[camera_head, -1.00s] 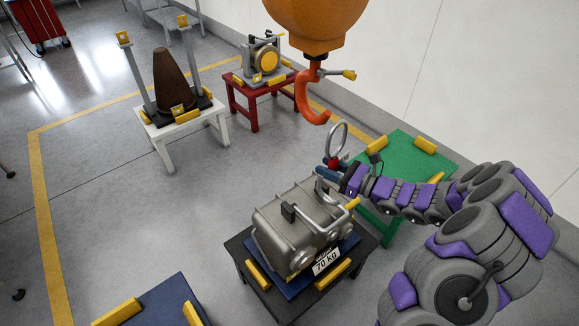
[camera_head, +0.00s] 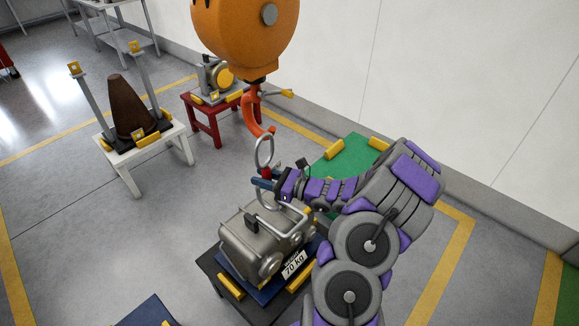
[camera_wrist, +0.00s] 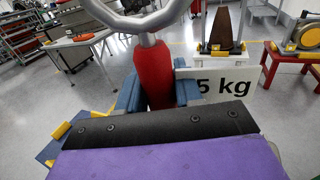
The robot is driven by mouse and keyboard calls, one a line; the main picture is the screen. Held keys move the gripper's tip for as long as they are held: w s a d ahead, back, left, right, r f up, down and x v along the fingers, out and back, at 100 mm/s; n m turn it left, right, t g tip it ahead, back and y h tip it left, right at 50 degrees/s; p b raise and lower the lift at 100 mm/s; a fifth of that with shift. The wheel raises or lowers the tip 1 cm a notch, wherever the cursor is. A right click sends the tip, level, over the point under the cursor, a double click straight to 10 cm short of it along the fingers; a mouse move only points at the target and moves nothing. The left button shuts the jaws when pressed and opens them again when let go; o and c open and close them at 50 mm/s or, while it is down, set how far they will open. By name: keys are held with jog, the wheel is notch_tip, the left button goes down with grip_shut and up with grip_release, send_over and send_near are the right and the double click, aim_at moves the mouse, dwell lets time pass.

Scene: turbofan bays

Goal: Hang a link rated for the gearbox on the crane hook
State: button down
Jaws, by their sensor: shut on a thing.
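My gripper (camera_head: 263,184) is shut on a lifting link, with its blue fingers around the link's red middle (camera_wrist: 155,75). The link's steel top ring (camera_head: 264,150) stands upright, and a lower steel loop shows beneath the fingers. A white tag reading "5 kg" (camera_wrist: 222,86) shows beside it in the wrist view; its left part is hidden. The orange crane hook (camera_head: 248,115) hangs just above the ring. Hook tip and ring overlap in the head view; I cannot tell whether they touch. The grey gearbox (camera_head: 262,242), labelled "70 kg" (camera_head: 293,264), sits below the link.
The gearbox rests on a dark stand (camera_head: 222,290). A green table (camera_head: 345,160) is behind my arm. A white stand (camera_head: 150,152) holds a brown cone, and a red stand (camera_head: 205,125) holds a small machine. Open floor lies at the left.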

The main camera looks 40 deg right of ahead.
jog(key=s+d+m+t+h+p, duration=0.1)
jog(key=s+d+m+h, duration=0.1)
jog(key=s+d, duration=0.3)
jog(key=w+f+b, duration=0.4)
jog(key=w, duration=1)
jog(key=shift+f+h, duration=0.15)
jog(key=shift+h, duration=0.25)
dwell(1.7)
jog(key=shift+a+f, duration=0.15)
jog(key=shift+f, duration=0.15)
dwell(0.4)
